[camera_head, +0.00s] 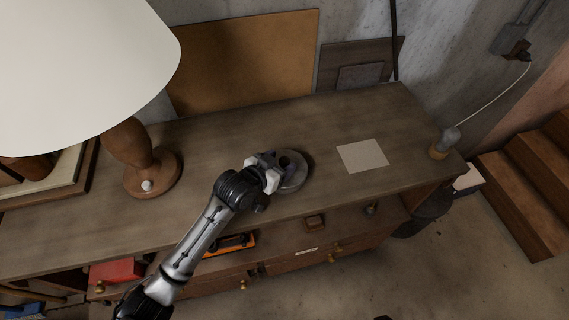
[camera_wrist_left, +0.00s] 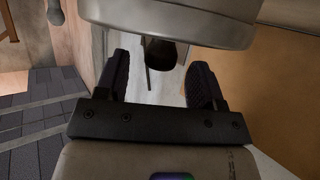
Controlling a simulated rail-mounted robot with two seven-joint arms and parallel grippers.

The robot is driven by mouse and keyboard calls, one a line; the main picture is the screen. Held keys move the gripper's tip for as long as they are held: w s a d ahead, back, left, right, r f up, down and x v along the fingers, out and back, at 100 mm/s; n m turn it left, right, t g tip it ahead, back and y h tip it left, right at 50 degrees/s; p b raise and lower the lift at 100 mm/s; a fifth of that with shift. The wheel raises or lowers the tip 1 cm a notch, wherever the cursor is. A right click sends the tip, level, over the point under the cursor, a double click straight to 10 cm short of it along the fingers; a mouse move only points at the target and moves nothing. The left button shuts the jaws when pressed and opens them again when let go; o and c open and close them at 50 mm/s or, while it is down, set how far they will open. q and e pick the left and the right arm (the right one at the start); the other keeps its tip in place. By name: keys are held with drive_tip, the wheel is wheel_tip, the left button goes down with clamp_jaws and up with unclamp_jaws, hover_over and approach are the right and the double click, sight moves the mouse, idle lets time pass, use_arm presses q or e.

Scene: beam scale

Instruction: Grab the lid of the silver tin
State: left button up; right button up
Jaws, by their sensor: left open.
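The silver tin (camera_head: 296,181) is a low, round grey metal tin on the wooden sideboard top, right of the lamp. Its lid has a dark knob (camera_head: 285,162); my gripper partly covers the tin's left side. My left gripper (camera_head: 275,170) is over the left part of the tin, jaws open. In the left wrist view the tin's lid (camera_wrist_left: 170,12) fills the top, and the dark knob (camera_wrist_left: 160,54) shows between the two fingertips (camera_wrist_left: 161,62), with a gap visible on each side. My right gripper is not in view.
A lamp with a wooden base (camera_head: 152,176) and large cream shade (camera_head: 80,70) stands left. A pale square sheet (camera_head: 362,155) lies right of the tin. A small bulb-like object (camera_head: 445,143) stands at the right end. The sideboard top (camera_head: 230,135) behind the tin is clear.

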use_arm(q)
drive_tip(key=shift+w+d+f, duration=0.25)
drive_tip(key=shift+w+d, duration=0.1)
drive_tip(key=shift+w, duration=0.05)
clamp_jaws()
idle(0.4)
